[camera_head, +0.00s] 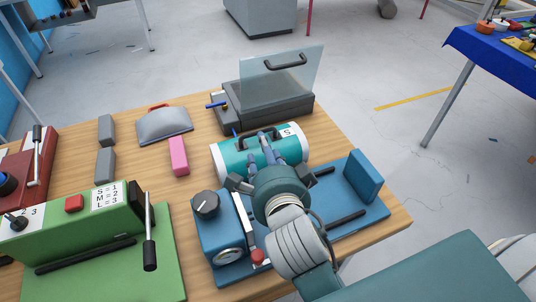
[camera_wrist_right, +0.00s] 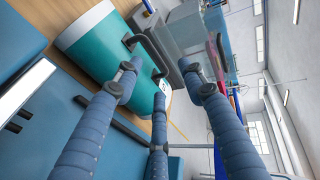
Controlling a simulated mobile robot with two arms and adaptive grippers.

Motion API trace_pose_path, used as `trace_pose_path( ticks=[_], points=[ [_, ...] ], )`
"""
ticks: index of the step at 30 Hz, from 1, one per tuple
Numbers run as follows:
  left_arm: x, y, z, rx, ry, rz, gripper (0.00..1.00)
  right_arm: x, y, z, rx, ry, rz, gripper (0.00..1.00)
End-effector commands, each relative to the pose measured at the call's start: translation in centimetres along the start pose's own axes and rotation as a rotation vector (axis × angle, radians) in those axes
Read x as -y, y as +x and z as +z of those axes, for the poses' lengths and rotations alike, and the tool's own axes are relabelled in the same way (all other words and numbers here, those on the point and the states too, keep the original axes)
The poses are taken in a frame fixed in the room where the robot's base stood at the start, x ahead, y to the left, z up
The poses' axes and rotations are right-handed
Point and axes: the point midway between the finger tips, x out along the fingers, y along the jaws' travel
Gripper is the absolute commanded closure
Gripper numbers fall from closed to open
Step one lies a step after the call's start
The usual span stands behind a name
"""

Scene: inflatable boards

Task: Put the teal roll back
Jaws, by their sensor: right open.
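The teal roll (camera_head: 232,163) has white ends, a dark handle on top and an "S" label. It lies on the wooden table, just behind the blue machine (camera_head: 215,232). My right gripper (camera_head: 268,143) is over the roll, with its fingers around the handle area. In the right wrist view, the roll (camera_wrist_right: 100,50) and its dark handle (camera_wrist_right: 147,45) lie beyond the spread fingers of the right gripper (camera_wrist_right: 163,82). The fingers are open; whether they touch the handle cannot be told. My left gripper is not in view.
A dark grey case (camera_head: 262,107) with a raised clear lid stands behind the roll. A pink block (camera_head: 179,156), grey blocks (camera_head: 106,130) and a grey domed piece (camera_head: 164,125) lie left of it. A green machine (camera_head: 85,235) stands at front left.

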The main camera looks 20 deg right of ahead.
Motion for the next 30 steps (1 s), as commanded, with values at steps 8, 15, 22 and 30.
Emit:
trace_pose_path(
  ticks=[8, 15, 22, 30],
  points=[
    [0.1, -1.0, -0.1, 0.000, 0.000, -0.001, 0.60, -0.7, 3.4, -0.3, -0.007, 0.038, 0.030, 0.59],
    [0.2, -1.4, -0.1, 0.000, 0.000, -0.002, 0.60, -0.9, 5.6, -0.3, -0.007, 0.037, 0.030, 0.59],
    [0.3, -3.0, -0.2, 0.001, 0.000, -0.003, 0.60, -1.1, 8.8, -0.7, -0.009, 0.033, 0.028, 0.59],
    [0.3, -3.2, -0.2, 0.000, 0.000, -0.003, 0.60, -1.5, 10.6, -0.6, -0.006, 0.040, 0.030, 0.59]
  ],
)
